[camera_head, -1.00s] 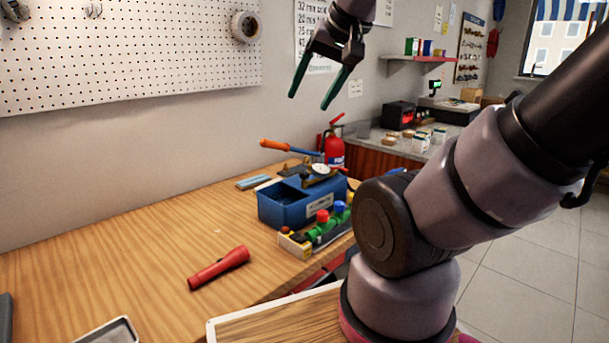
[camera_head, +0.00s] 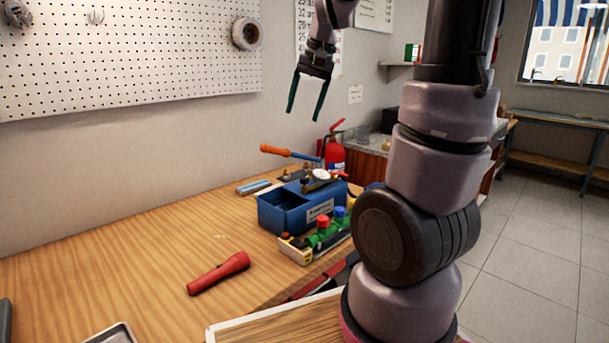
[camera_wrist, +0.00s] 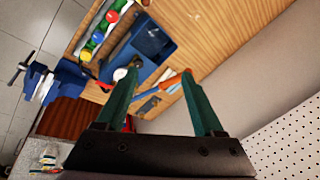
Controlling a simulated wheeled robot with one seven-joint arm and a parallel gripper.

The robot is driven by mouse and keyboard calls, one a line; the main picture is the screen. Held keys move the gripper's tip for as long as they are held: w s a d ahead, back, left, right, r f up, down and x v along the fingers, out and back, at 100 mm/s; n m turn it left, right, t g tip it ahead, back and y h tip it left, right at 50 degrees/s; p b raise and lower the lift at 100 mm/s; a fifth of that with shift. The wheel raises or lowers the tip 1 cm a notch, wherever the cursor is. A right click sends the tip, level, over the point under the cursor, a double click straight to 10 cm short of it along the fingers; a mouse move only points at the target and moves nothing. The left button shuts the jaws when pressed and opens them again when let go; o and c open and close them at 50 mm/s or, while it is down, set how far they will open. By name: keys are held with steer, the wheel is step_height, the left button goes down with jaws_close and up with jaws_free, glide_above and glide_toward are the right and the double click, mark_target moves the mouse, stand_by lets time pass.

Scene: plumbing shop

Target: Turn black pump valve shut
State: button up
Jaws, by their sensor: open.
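A blue test pump (camera_head: 272,220) with an open tank stands on the wooden bench; it also shows in the wrist view (camera_wrist: 148,42). It carries a round white gauge (camera_head: 321,174), brass fittings and a lever with an orange handle (camera_head: 274,150). A black valve on the pump is too small to make out. My gripper (camera_head: 304,115) is open and empty, well above and behind the pump, with its green fingers pointing down. In the wrist view the open fingers (camera_wrist: 158,76) straddle the line of sight to the pump's lever and fittings.
A manifold with red, green and blue knobs (camera_head: 323,231) stands in front of the pump. A red flashlight (camera_head: 218,273) lies on the bench. A fire extinguisher (camera_head: 333,150) is behind. A pegboard (camera_head: 130,50) covers the wall. A blue vise (camera_wrist: 55,80) shows in the wrist view.

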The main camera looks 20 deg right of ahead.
mark_target(304, 177)
steer(key=w+d+f+m+g+h, duration=0.1)
steer(key=w+d+f+g+h, duration=0.3)
steer(key=w+f, duration=0.8)
steer(key=f, duration=0.3)
steer(key=f+y, duration=0.1)
steer(key=f, duration=0.3)
steer(key=f+y, duration=0.1)
steer(key=f, duration=0.3)
steer(key=shift+s+d+t, duration=0.25)
steer(key=shift+d+t, duration=0.1)
steer(key=shift+t, duration=0.05)
steer(key=shift+r, duration=0.1)
jaws_close()
